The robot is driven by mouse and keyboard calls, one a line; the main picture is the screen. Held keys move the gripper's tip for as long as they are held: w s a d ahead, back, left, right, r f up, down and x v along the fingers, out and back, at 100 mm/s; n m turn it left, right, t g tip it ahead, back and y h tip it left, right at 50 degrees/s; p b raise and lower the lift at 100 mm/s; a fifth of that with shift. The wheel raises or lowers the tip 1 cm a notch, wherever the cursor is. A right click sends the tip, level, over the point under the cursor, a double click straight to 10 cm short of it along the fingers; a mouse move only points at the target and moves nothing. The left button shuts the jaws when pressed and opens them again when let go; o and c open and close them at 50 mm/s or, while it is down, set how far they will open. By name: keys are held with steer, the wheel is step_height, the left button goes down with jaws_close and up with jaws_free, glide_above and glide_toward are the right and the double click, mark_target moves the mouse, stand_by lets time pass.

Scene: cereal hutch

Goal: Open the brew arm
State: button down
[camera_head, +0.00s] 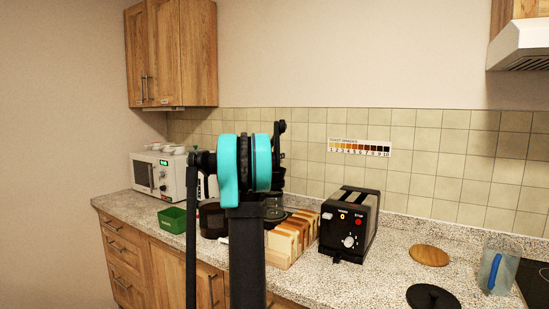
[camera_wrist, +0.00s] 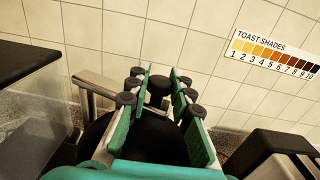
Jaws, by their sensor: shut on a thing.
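My gripper (camera_wrist: 160,79) shows in the wrist view, its teal-padded fingers on either side of a dark rounded part. A silver bar (camera_wrist: 95,84), which looks like the brew arm, runs from the left toward the fingers. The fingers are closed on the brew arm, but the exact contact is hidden. A large black rounded piece (camera_wrist: 150,137) lies lower between the fingers.
A black toaster (camera_head: 348,226) and bread slices (camera_head: 291,238) stand to the right of my arm. A green box (camera_head: 172,220) and a white microwave (camera_head: 158,176) are to the left. A clear jug (camera_head: 494,268) stands at far right. The tiled wall (camera_head: 440,165) is close behind.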

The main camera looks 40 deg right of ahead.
steer(key=d+n+t+y, duration=0.1)
steer(key=d+n+t, duration=0.1)
steer(key=shift+t, duration=0.3)
steer(key=shift+w+d+n+t+y, duration=0.55)
steer(key=shift+d+n+t+y, duration=0.2)
steer(key=shift+n+t+y, duration=0.55)
steer(key=shift+w+d+n+t+y, duration=0.6)
steer(key=shift+d+n+t+y, duration=0.3)
steer(key=shift+y, duration=0.65)
steer(key=shift+w+d+n+t+y, duration=0.6)
steer(key=shift+n+t+y, duration=0.55)
steer(key=shift+y, duration=0.3)
steer(key=c, duration=1.3)
jaws_free()
steer(key=shift+s, duration=0.1)
